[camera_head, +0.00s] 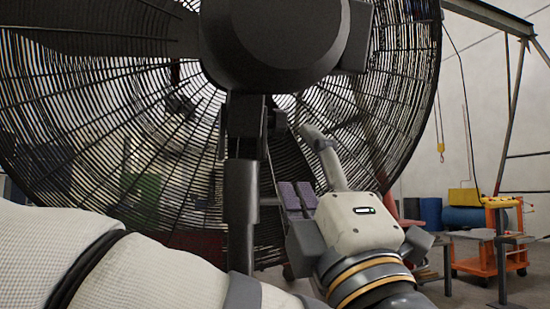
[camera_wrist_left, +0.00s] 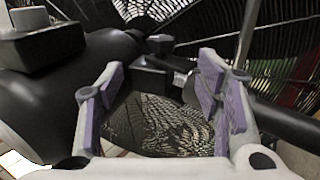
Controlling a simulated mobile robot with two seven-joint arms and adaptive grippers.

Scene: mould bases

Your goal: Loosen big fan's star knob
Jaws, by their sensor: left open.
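The big fan (camera_head: 105,140) fills the left and middle of the head view, with a dark motor housing (camera_head: 275,40) on a dark post (camera_head: 241,215). A small dark part that looks like its star knob (camera_head: 279,121) sticks out to the right under the housing. My left gripper (camera_head: 303,162) is open, just right of the post and close to the knob. In the left wrist view, dark blocky parts (camera_wrist_left: 153,76) by the post show between and beyond the purple-padded fingers; the knob's outline is hard to tell there. I see no contact. My right gripper is out of view.
The wire cage stands close behind the housing and post. An orange cart (camera_head: 485,250) and blue barrels (camera_head: 465,218) stand farther back on the right. A yellow hoist hook (camera_head: 440,148) hangs at the right. Floor shows free before the cart.

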